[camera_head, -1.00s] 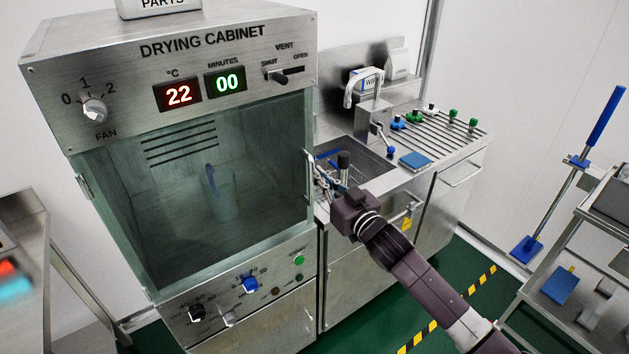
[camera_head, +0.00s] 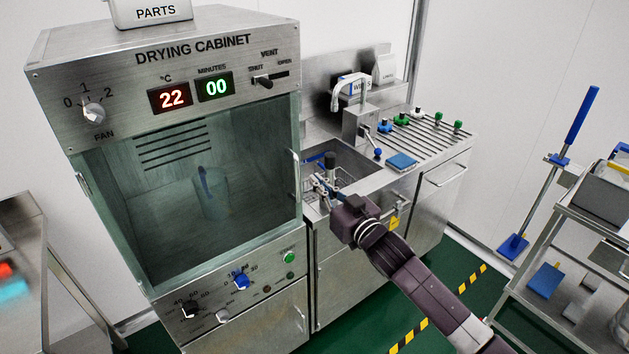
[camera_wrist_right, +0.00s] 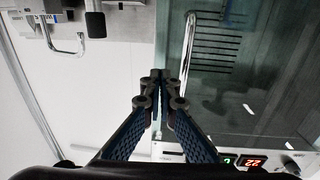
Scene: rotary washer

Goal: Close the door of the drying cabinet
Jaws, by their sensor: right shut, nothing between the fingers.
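The drying cabinet (camera_head: 173,42) stands on the left in the head view. Its glass door (camera_head: 165,225) covers the front and looks flush or nearly flush with the frame; a small gap cannot be ruled out. The upright door handle (camera_head: 295,172) is at its right edge and also shows in the right wrist view (camera_wrist_right: 187,62). My right gripper (camera_head: 322,184) is shut and empty, just right of the handle, apart from it in the picture. In the right wrist view its fingertips (camera_wrist_right: 160,78) meet near the door's edge. My left gripper is not in view.
A beaker (camera_head: 211,192) stands behind the glass. A steel sink counter (camera_head: 425,160) with a faucet (camera_head: 345,90) is right of the cabinet. A shelf cart (camera_head: 570,235) is far right, and a side table (camera_head: 25,235) is at left. Green floor lies free in between.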

